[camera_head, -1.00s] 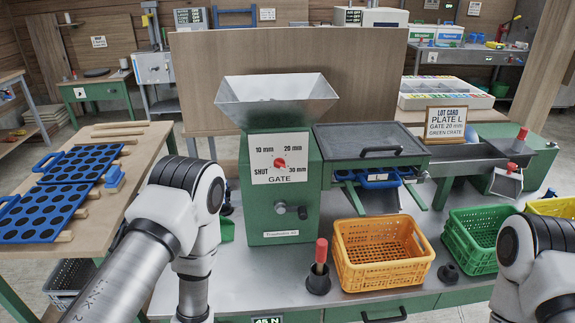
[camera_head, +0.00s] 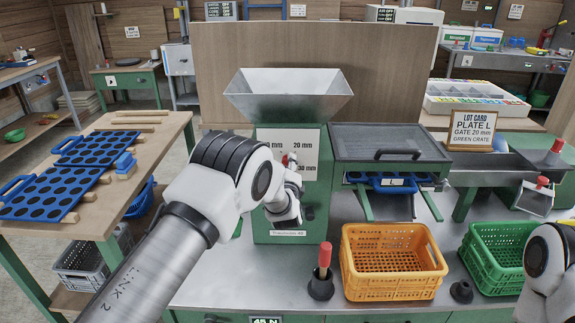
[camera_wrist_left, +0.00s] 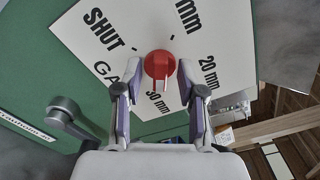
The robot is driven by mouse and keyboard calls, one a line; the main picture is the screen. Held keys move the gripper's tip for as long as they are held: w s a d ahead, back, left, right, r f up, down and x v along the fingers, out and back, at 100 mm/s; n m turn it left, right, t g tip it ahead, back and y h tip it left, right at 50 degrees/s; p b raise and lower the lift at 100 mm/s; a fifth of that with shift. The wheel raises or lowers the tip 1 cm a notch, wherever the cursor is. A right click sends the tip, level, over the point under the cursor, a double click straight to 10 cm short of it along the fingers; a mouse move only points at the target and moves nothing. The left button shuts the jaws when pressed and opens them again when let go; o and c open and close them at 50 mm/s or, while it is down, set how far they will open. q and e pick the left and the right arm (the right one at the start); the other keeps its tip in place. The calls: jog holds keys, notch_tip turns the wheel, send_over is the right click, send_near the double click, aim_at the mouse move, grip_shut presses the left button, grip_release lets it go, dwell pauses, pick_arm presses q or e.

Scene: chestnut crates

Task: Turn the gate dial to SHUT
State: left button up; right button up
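The red gate dial (camera_wrist_left: 160,65) sits on a white plate (camera_wrist_left: 105,40) marked SHUT, 20 mm and 30 mm in the left wrist view. Its raised grip appears to face down the picture, toward the 30 mm mark; I cannot be sure of its setting. My left gripper (camera_wrist_left: 160,72) is open, with one fingertip on each side of the dial; contact is not clear. My right gripper is out of view.
A grey crank knob (camera_wrist_left: 65,110) sticks out near the left finger. The green machine (camera_head: 270,228) carries a metal hopper (camera_head: 288,95). An orange crate (camera_head: 394,285), a green crate (camera_head: 490,270) and a red-handled tool in a black holder (camera_head: 322,283) stand on the bench.

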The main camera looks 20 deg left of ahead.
pick_arm(q)
jog(key=shift+w, duration=0.1)
jog(key=c, duration=0.5)
jog(key=shift+r, duration=0.1)
grip_shut()
